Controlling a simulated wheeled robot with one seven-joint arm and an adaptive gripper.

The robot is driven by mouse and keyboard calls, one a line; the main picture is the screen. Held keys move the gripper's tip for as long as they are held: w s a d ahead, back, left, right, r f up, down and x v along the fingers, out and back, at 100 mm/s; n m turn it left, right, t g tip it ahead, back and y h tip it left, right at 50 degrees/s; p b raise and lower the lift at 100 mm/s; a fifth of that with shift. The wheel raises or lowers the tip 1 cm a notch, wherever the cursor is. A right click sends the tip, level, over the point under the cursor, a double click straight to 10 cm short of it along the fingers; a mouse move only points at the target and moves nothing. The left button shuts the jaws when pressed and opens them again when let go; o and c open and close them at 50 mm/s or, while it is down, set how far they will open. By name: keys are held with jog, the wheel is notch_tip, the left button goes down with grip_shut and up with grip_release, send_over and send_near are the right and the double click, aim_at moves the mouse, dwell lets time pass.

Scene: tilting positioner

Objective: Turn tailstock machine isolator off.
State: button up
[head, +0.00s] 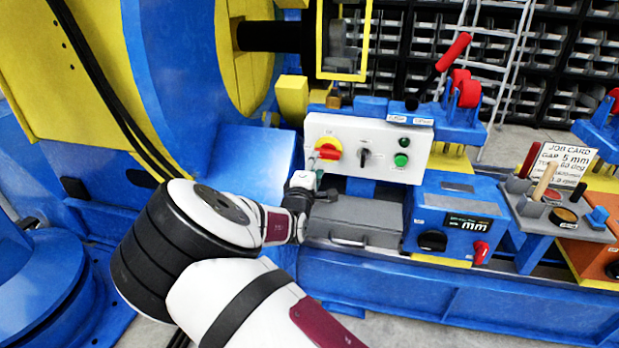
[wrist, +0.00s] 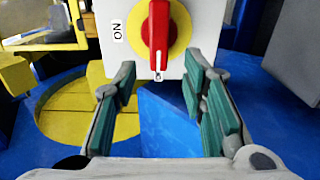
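The isolator is a red rotary handle (head: 327,154) on a round yellow plate, at the left of a white control panel (head: 383,136). In the wrist view the red handle (wrist: 157,35) stands lengthwise up and down in the picture, with a white line at its lower end. An "ON" label (wrist: 117,30) is printed sideways to its left. My gripper (head: 319,172) is just in front of and below the handle. In the wrist view its green-padded fingers (wrist: 161,76) are wide apart with nothing between them, and the handle lies beyond the tips.
A black selector (head: 364,153) and a green button (head: 401,160) share the panel. Below stand a grey lidded box (head: 355,220) and a blue gauge unit (head: 457,222). The big blue and yellow positioner (head: 175,80) is close on the left. A red-gripped lever (head: 453,52) rises behind the panel.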

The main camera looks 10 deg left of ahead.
jog(key=s, duration=0.6)
jog(key=shift+s, duration=0.3)
jog(key=s+d+r+m+g+y, duration=0.15)
jog(key=s+d+m+g, duration=0.25)
jog(key=d+m+g, duration=0.75)
jog(key=s+d+r+m+g+y, duration=0.1)
jog(key=s+d+r, duration=0.5)
jog(key=s, duration=0.4)
jog(key=s+d+r+m+g+y, duration=0.15)
jog(key=s+d+r, duration=0.4)
jog(key=s, duration=0.55)
jog(key=s+d+m+g+h, duration=0.1)
jog(key=s+d, duration=0.3)
jog(key=s, duration=0.3)
jog(key=s+d+r+m+g+h, duration=0.1)
jog(key=s+d+m, duration=0.15)
jog(key=s, duration=0.55)
jog(key=s+d+m+g+h, duration=0.1)
jog(key=s+d+h, duration=0.1)
jog(key=s+d, duration=0.35)
notch_tip(320, 180, up, 21)
jog(key=s+a+t+p, duration=0.1)
jog(key=t+p, duration=0.2)
jog(key=p, duration=1.6)
jog(key=shift+s+a+n+y, duration=0.3)
jog(key=shift+n, duration=0.05)
